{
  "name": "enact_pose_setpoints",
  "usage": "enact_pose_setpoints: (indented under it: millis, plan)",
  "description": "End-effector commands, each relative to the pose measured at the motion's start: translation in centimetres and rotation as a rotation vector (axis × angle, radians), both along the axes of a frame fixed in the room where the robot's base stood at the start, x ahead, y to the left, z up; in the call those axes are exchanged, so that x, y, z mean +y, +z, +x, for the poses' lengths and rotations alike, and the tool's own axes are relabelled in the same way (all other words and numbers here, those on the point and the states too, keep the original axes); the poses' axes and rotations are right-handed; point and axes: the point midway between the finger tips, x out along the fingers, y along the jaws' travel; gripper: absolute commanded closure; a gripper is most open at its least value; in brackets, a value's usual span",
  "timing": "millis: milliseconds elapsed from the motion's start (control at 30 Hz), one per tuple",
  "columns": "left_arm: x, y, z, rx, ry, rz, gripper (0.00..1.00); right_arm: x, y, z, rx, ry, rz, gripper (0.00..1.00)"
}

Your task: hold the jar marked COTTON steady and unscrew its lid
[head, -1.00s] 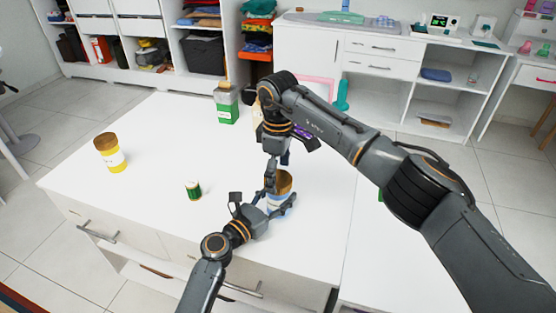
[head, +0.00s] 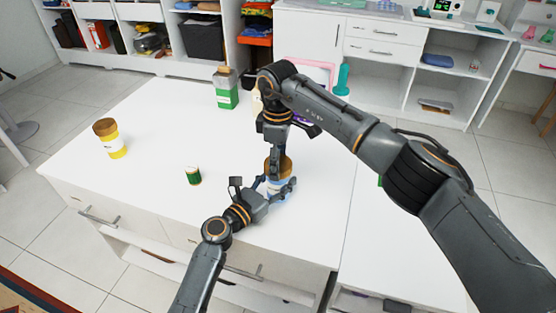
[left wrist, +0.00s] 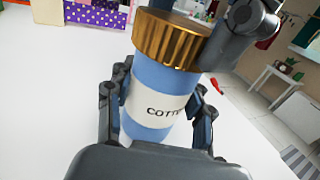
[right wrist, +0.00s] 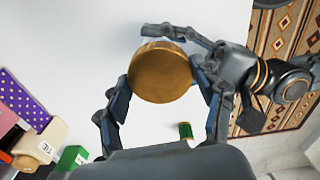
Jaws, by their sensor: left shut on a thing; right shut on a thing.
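The blue jar with a white COTTON label (left wrist: 152,103) stands upright in the left wrist view, its gold-brown lid (left wrist: 172,40) on top. In the head view the jar (head: 277,188) is near the table's front edge, partly hidden by my arms. My left gripper (left wrist: 160,118) is shut around the jar's body from the sides. My right gripper (right wrist: 160,82) comes down from above and is shut on the lid, which shows as a round top (right wrist: 162,72) between its fingers in the right wrist view.
A yellow jar with a brown lid (head: 117,146) stands at the table's left.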

Motion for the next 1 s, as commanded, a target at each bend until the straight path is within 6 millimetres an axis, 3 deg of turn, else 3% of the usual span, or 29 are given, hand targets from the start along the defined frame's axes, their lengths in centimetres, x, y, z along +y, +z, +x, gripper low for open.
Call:
enact_pose_setpoints:
  millis: [1000]
  plan:
    - [-0.11,0.03,-0.07,-0.001,-0.003,-0.001,1.00,-0.03,0.06,0.04,0.000,2.360,-0.002,0.70]
